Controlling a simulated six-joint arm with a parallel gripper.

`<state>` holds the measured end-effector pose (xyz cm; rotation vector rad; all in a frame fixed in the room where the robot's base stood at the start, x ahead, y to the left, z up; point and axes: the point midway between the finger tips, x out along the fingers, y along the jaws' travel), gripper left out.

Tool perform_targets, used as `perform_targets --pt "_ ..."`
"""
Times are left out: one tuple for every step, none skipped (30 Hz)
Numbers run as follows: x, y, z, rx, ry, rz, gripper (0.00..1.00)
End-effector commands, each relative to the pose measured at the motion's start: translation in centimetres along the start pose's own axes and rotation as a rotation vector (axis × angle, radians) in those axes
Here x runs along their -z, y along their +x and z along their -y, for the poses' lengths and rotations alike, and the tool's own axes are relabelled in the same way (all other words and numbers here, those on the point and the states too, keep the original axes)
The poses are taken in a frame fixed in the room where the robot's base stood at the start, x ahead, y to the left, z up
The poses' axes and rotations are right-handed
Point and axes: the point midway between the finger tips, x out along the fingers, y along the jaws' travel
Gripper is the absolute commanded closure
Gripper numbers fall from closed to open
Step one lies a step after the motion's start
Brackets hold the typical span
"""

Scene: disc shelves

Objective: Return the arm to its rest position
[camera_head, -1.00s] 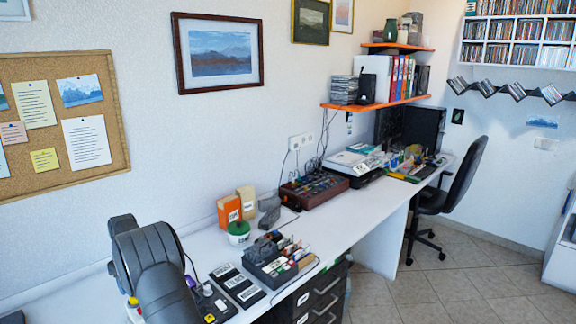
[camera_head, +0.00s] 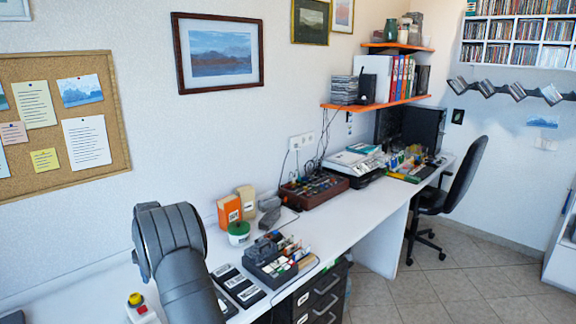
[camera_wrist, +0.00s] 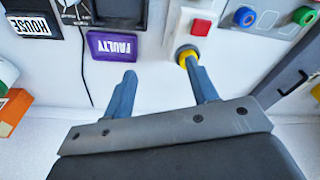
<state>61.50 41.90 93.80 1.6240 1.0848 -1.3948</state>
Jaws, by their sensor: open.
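My gripper (camera_wrist: 161,78) shows in the wrist view with its two blue-grey fingers spread apart and nothing between them. Its fingers point towards the white desk surface. The right finger overlaps a yellow ring (camera_wrist: 186,52) in the picture; I cannot tell whether they touch. A purple block marked FAULTY (camera_wrist: 115,45) lies ahead of the left finger. In the head view my dark grey arm rises at the lower left, over the near end of the desk (camera_head: 325,229), and its gripper end is out of sight there.
A yellow-and-red push button (camera_head: 137,303) stands left of my arm. Black labelled trays (camera_head: 238,286), a green-lidded tub (camera_head: 238,232) and a dark tool organiser (camera_head: 270,260) are to its right. A red square button (camera_wrist: 201,27) is near the fingers. The corkboard (camera_head: 122,135) hangs behind.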

Motion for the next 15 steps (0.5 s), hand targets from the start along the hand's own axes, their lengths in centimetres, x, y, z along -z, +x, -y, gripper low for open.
perform_targets --pt "-0.7 -0.8 -0.5 -0.001 0.003 -0.001 0.47" --pt "-1.1 -1.1 -0.8 -0.001 0.002 -0.001 0.47" --pt "-1.6 -1.6 -1.2 -0.001 0.003 -0.001 0.47" --pt "-2.0 -2.0 -1.4 -0.001 0.003 -0.001 0.47" --pt "-2.4 -2.4 -1.7 -0.001 0.003 -0.001 0.47" --pt "-3.0 -2.3 -2.0 -0.001 0.012 0.002 0.47" --pt "-3.6 -2.0 -2.4 -0.003 0.030 0.003 0.47" --pt "-4.1 -1.8 -2.7 -0.005 0.045 0.004 0.47" --pt "-4.7 -1.6 -3.1 -0.008 0.065 0.005 0.47" --pt "-5.2 -1.4 -3.4 -0.011 0.081 0.005 0.47" --pt "-5.7 -1.2 -3.6 -0.014 0.097 0.005 0.47" --pt "-6.4 -1.0 -4.0 -0.017 0.117 0.006 0.47" --pt "-6.9 -0.8 -4.3 -0.020 0.133 0.006 0.47" --pt "-7.4 -0.6 -4.5 -0.022 0.148 0.006 0.47" --pt "-8.1 -0.4 -4.9 -0.024 0.169 0.008 0.47"
